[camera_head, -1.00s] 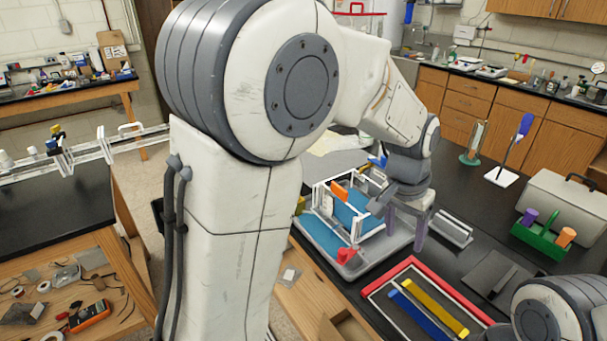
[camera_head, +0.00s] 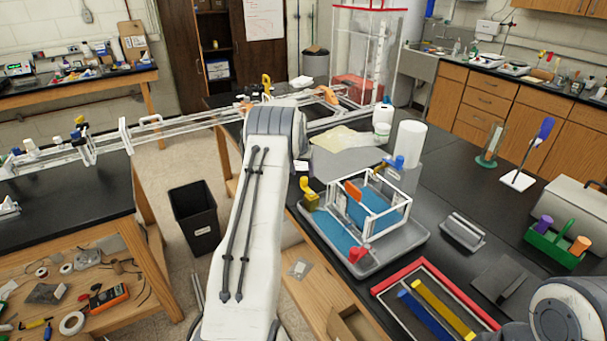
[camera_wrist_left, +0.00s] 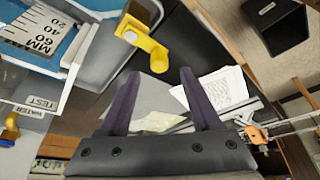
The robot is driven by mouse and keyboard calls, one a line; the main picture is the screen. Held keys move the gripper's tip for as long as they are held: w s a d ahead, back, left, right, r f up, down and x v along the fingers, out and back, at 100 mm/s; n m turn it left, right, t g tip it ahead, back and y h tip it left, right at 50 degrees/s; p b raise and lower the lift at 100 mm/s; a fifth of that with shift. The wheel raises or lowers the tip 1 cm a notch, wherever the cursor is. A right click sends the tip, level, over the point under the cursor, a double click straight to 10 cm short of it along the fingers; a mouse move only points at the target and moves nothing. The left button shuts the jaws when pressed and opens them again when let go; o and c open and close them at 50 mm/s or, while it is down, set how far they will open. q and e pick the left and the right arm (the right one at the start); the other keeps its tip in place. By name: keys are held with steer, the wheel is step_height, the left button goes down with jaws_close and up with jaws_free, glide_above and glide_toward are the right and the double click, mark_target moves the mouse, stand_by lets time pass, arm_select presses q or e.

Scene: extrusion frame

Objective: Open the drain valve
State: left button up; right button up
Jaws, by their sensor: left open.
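A white-framed clear tank (camera_head: 372,241) with blue water stands in a grey tray (camera_head: 398,249). A yellow valve-like fitting (camera_head: 309,194) is at the tray's left corner, a red one (camera_head: 359,254) at its front, and a blue one (camera_head: 396,163) at the back. I cannot tell which is the drain valve. In the left wrist view, the yellow fitting (camera_wrist_left: 150,50) is just beyond my left gripper (camera_wrist_left: 158,76), whose purple fingers are spread and empty, apart from it. In the head view my left gripper is hidden behind its arm. My right gripper is out of view.
A red-edged tray (camera_head: 432,262) with blue and yellow bars lies in front of the tank. A white cylinder (camera_head: 409,145) and bottle (camera_head: 383,119) stand behind it. A black bin (camera_head: 194,215) is on the floor left of my arm. A green caddy (camera_head: 556,246) stands at the right.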

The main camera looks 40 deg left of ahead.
mark_target(304, 179)
arm_select(q)
steer(key=shift+p+x, duration=0.55)
steer(key=shift+x, duration=1.6)
jaws_close()
